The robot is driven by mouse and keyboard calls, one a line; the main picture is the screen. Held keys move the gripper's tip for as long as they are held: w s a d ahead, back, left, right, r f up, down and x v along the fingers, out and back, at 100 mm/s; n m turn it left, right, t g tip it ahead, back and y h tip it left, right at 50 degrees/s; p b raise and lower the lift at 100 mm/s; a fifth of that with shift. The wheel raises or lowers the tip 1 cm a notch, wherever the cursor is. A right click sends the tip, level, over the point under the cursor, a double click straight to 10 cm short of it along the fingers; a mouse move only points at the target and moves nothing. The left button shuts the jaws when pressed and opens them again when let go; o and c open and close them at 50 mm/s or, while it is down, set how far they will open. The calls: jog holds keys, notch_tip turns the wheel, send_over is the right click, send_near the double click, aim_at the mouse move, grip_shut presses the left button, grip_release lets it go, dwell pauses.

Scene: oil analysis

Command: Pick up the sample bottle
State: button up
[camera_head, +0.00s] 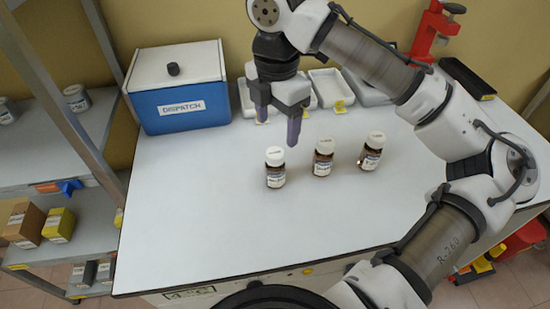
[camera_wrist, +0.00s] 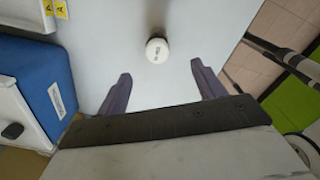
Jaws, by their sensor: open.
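Three brown sample bottles with white caps and white labels stand upright in a row on the white table (camera_head: 200,220). They are the left bottle (camera_head: 275,168), the middle bottle (camera_head: 323,158) and the right bottle (camera_head: 371,152). The label text is too small to read. My gripper (camera_head: 278,128) is open and empty, pointing down above the table, near and behind the left bottle in the head view. In the wrist view one white-capped bottle (camera_wrist: 157,50) shows ahead of and between the open fingers (camera_wrist: 160,90), apart from them.
A blue box labelled DISPATCH (camera_head: 180,100) with a white lid stands at the back left; it is also at the left of the wrist view (camera_wrist: 45,90). White trays (camera_head: 325,88) line the back. A red stand (camera_head: 432,30) is at the back right. The table's front left is clear.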

aim_at(276, 155)
jog(key=f, duration=0.7)
jog(key=shift+s+p, duration=0.2)
jog(key=shift+p, duration=0.1)
jog(key=shift+w+a+f+p, duration=0.1)
jog(key=shift+f+p, duration=0.15)
jog(key=shift+f, duration=0.7)
jog(key=shift+w+f+p, duration=0.15)
jog(key=shift+f+p, duration=0.05)
jog(key=shift+f, duration=0.8)
jog(key=shift+w+a+f+p, duration=0.1)
jog(key=shift+f+p, duration=0.15)
jog(key=shift+f, duration=0.7)
jog(key=c, duration=1.1)
jog(key=shift+r, duration=0.15)
